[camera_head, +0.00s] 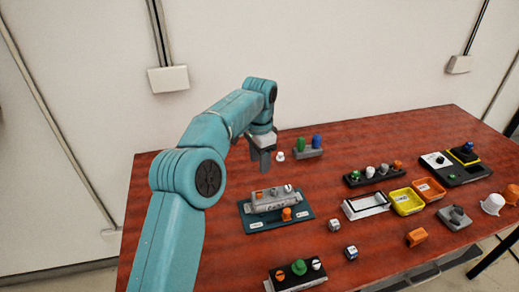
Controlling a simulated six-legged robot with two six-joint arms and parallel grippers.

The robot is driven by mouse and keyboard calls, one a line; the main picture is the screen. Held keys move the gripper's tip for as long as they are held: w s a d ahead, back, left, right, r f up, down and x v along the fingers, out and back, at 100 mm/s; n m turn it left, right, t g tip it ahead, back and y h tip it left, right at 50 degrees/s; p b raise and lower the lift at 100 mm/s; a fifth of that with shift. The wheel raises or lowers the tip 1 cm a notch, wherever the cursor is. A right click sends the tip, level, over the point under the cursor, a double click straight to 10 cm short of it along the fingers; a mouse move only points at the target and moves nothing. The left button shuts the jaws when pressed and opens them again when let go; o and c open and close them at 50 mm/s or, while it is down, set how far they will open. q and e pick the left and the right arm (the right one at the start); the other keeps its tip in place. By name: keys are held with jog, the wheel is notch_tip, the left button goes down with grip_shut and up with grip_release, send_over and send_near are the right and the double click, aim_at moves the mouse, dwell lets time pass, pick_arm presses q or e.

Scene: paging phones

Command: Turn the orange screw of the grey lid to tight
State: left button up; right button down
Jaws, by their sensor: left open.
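The grey lid (270,203) sits on a dark teal base plate (252,225) left of the table's middle. An orange screw (259,194) shows at the lid's left part, and a white one (288,188) at its right. How far the orange screw is turned is too small to tell. An orange knob (286,214) stands at the front of the base plate. My left gripper (262,166) points down just behind the lid's left part in the picture, open and apart from the screw. My right gripper is not in view.
A grey block with green and blue knobs (308,152) and a small white knob (281,156) stand behind the plate. A dark panel with several knobs (374,174), yellow (407,202) and orange (429,189) trays lie right. A black panel (296,278) is in front.

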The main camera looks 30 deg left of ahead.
pick_arm(q)
jog(key=shift+r+p, duration=0.35)
jog(key=shift+r, duration=1.5)
jog(key=shift+s+f, duration=0.1)
